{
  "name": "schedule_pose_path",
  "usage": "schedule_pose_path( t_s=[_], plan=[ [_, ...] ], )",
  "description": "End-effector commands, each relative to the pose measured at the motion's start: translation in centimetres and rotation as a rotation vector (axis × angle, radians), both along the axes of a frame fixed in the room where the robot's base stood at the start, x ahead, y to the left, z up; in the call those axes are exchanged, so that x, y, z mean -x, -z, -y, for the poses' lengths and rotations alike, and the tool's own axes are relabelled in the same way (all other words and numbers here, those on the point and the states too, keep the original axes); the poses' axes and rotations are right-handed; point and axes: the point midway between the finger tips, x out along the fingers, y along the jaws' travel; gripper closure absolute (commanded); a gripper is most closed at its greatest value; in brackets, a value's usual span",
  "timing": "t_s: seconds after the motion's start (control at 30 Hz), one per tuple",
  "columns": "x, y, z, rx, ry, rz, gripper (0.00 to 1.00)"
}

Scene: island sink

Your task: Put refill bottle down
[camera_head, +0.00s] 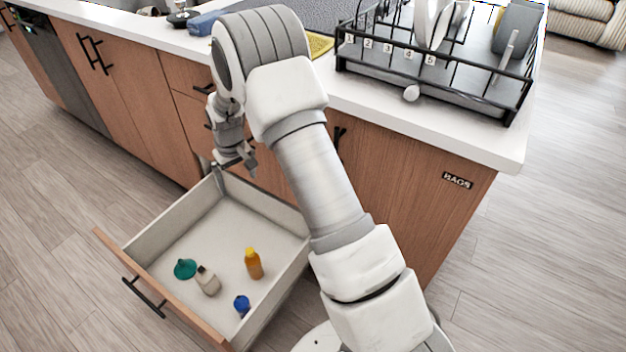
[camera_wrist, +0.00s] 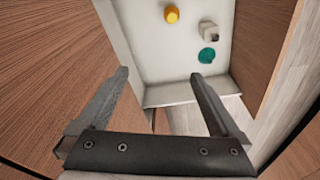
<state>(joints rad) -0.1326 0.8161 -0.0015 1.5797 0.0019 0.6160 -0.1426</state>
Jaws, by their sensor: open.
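The open drawer (camera_head: 218,228) holds several small items. An orange bottle with a yellow cap (camera_head: 254,264) stands on its floor, and its top shows in the wrist view (camera_wrist: 171,14). A beige-grey bottle (camera_head: 208,281) is to its left and appears tilted or lying; it also shows in the wrist view (camera_wrist: 208,31). I cannot tell which one is the refill bottle. My gripper (camera_head: 236,166) is above the drawer's back end, near the cabinet front. In the wrist view its jaws (camera_wrist: 160,76) are apart with nothing between them, clear of the bottles.
A green item (camera_head: 185,269) and a blue item (camera_head: 242,305) are also in the drawer. The island counter (camera_head: 440,130) is beside my arm, with a black dish rack (camera_head: 440,75) on it. The drawer's back half is bare.

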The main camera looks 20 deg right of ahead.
Motion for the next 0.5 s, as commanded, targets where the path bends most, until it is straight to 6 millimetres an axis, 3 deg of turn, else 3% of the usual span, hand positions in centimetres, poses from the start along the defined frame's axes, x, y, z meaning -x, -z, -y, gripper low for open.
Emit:
schedule_pose_path(
  t_s=[0.03, 0.2, 0.5],
  plan=[
    [0.4, -2.8, 0.4, -0.003, 0.011, 0.020, 0.00],
    [2.9, -10.2, 1.7, -0.012, 0.047, 0.066, 0.00],
    [10.0, -20.6, 3.8, -0.028, 0.109, 0.147, 0.00]
  ],
)
